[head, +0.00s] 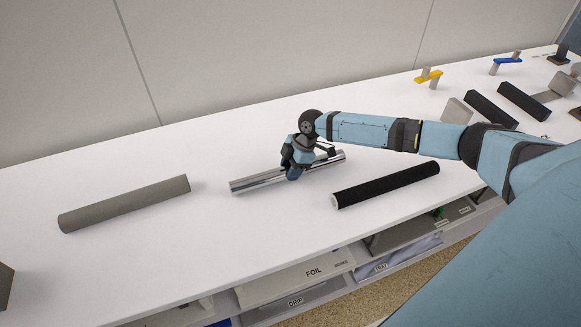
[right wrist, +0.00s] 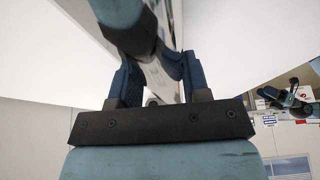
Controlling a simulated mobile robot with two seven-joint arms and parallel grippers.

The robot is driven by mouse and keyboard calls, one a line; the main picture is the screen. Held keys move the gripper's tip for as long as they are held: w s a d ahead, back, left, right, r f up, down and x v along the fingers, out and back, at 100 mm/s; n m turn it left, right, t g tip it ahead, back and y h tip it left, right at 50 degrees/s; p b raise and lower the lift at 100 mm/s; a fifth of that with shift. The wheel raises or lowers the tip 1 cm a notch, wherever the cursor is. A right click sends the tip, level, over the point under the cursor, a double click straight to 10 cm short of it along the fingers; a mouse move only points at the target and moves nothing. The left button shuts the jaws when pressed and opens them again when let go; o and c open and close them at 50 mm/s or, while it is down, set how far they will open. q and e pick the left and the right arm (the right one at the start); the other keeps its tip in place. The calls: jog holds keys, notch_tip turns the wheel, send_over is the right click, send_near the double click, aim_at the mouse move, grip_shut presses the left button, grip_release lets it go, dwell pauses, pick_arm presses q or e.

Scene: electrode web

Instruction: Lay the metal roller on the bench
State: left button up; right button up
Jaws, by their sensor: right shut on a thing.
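The metal roller (head: 254,182), a shiny silver cylinder, lies level along the middle of the white bench (head: 215,135). It is at the bench top or very slightly above it; I cannot tell which. My right gripper (head: 293,171) reaches down from above and is shut on the roller near its middle, hiding part of it. In the right wrist view, the two fingers (right wrist: 160,80) stand on either side of a shiny surface with blue reflections. My left gripper is not in view.
A grey roller (head: 125,204) lies to the left and a black roller (head: 386,185) to the right, both apart from the metal one. Blocks and yellow (head: 429,76) and blue (head: 507,61) pieces stand at the far right. Labelled bins (head: 295,280) sit under the front edge.

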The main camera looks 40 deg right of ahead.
jog(key=shift+f, duration=0.35)
dwell(0.5)
jog(key=o, duration=1.8)
jog(key=shift+c, duration=0.2)
jog(key=shift+f, duration=0.1)
